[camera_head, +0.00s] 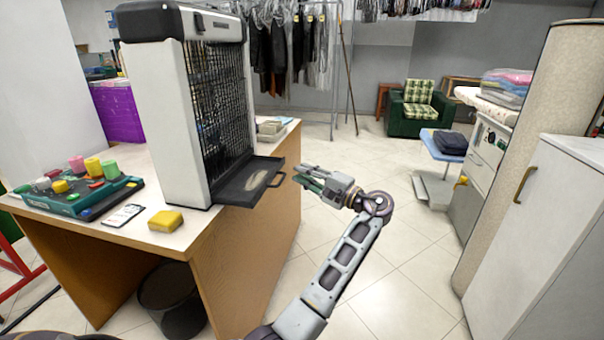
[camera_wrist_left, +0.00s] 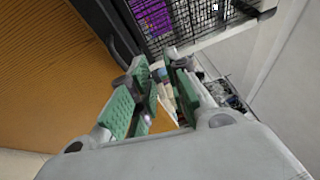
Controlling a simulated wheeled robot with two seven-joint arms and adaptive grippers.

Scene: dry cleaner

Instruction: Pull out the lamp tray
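The lamp unit (camera_head: 165,120), a tall white housing with a black top and a mesh front, stands on the wooden counter. Its black lamp tray (camera_head: 247,183) sticks out at the base, with a loop handle (camera_head: 275,180) on its front. My left gripper (camera_head: 297,175) is just right of the handle, apart from it. In the left wrist view, the green-padded fingers (camera_wrist_left: 156,62) are open with nothing gripped between them. The dark tray front and handle (camera_wrist_left: 118,42) lie left of the fingertips there. My right gripper is not in view.
On the counter are a yellow sponge (camera_head: 166,221), a phone-like card (camera_head: 122,215) and a dark tray of colored pieces (camera_head: 80,195). A dark bin (camera_head: 170,300) stands underneath. A white cabinet (camera_head: 535,240) is at right.

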